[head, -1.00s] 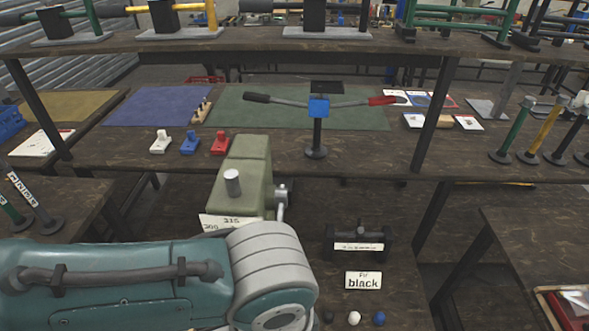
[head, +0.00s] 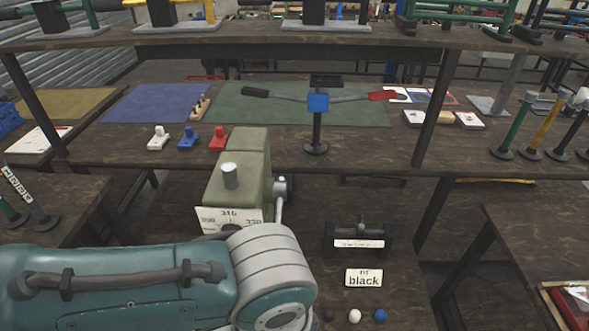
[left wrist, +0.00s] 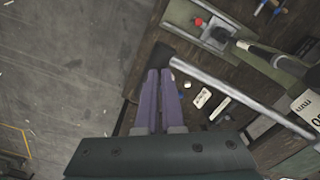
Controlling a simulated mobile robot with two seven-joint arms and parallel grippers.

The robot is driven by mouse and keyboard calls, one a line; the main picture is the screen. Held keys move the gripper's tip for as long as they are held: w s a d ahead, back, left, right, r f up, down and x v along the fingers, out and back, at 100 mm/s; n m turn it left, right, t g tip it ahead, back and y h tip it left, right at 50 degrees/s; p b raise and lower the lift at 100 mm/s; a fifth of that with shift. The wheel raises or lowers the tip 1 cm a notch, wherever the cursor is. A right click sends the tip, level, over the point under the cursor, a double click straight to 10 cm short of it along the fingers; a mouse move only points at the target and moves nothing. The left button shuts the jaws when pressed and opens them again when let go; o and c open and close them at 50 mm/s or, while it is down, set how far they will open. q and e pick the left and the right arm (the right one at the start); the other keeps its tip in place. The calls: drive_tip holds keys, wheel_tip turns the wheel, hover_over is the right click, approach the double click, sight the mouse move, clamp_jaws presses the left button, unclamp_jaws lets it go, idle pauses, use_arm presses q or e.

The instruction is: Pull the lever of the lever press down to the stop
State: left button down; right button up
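The lever press (head: 247,170) is an olive-green block on the lower bench, with a printed scale plate (head: 226,219) on its front. Its steel lever (head: 280,205) shows at its right side in the head view, the lower part hidden behind my arm. In the left wrist view the steel lever bar (left wrist: 235,95) slants up left to a dark grip (left wrist: 160,54). My left gripper (left wrist: 160,72) has its purple fingers close together, with the tips right at this grip; contact is unclear. The head view hides it behind my arm. My right gripper is not in view.
A small black fixture (head: 357,238) and a "black" sign (head: 364,278) stand right of the press, with a white ball (head: 355,316) and a blue ball (head: 379,316) in front. A blue-hubbed two-handled stand (head: 318,103) is on the bench behind.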

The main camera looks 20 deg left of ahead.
use_arm(q)
drive_tip(key=shift+w+a+f+b, duration=0.15)
drive_tip(key=shift+f+b, duration=0.2)
drive_tip(key=shift+f, duration=0.2)
drive_tip(key=shift+w+d+f+b, duration=0.1)
drive_tip(key=shift+f+b, duration=0.25)
drive_tip(key=shift+f, duration=0.2)
drive_tip(key=shift+w+a+f+b, duration=0.15)
drive_tip(key=shift+w+f+b, duration=0.1)
drive_tip(key=shift+f+b, duration=0.6)
drive_tip(key=shift+f, duration=0.15)
